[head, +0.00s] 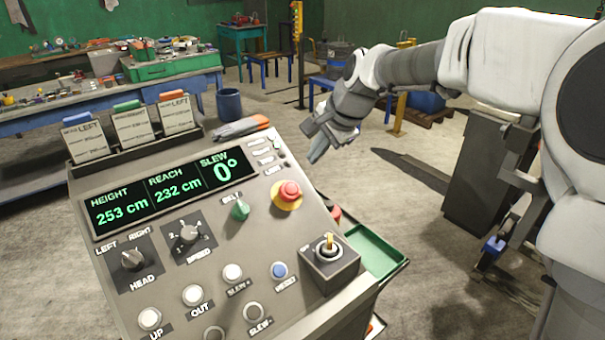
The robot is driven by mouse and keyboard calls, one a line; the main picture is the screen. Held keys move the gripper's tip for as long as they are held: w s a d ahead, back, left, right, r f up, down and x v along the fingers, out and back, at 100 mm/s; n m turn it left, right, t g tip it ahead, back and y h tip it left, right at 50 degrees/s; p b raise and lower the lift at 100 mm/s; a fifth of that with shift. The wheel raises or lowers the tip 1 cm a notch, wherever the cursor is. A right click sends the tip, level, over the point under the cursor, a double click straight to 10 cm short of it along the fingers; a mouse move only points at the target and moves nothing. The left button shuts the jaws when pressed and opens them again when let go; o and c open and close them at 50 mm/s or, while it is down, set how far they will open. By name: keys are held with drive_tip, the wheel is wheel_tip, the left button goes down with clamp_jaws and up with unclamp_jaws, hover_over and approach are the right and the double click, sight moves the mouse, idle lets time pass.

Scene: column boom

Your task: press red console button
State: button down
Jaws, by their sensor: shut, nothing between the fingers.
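The red console button (290,191) is a mushroom-shaped knob on a yellow base, at the right side of the grey slanted console (150,245). A second, darker red part (335,213) shows partly behind the console's right edge. My gripper (313,150) is shut and empty. It hangs above and beyond the console's upper right corner, up and to the right of the red button and apart from it in the picture. Its fingers point down and to the left.

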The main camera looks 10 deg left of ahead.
sight(292, 189)
drive_tip(key=x, duration=1.4)
drive_tip(key=shift+p, duration=0.3)
drive_tip(key=shift+a+f, duration=0.1)
